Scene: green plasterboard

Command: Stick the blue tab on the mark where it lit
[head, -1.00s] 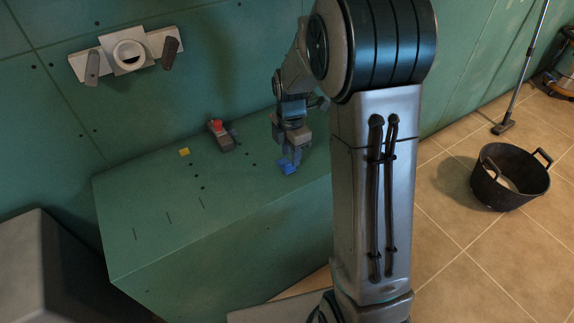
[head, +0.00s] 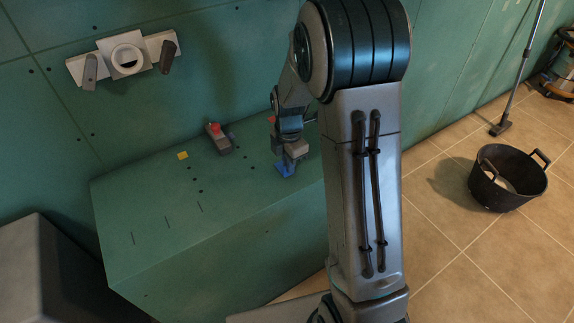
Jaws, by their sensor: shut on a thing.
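My gripper (head: 287,165) points down over the right part of the green ledge top. It is shut on the blue tab (head: 284,171), which shows at the fingertips. I cannot tell whether the tab touches the ledge or hangs just above it. Three short dark line marks show near the ledge's front left: left (head: 132,239), middle (head: 167,222) and right (head: 200,207). Several small dark dots (head: 194,180) lie farther back, left of the gripper. No mark looks lit now.
A yellow tab (head: 182,156) lies at the back of the green ledge (head: 150,260). A small grey block with a red top (head: 222,143) stands beside it. A white fixture (head: 127,57) hangs on the wall. A black bucket (head: 508,190) stands on the tiles.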

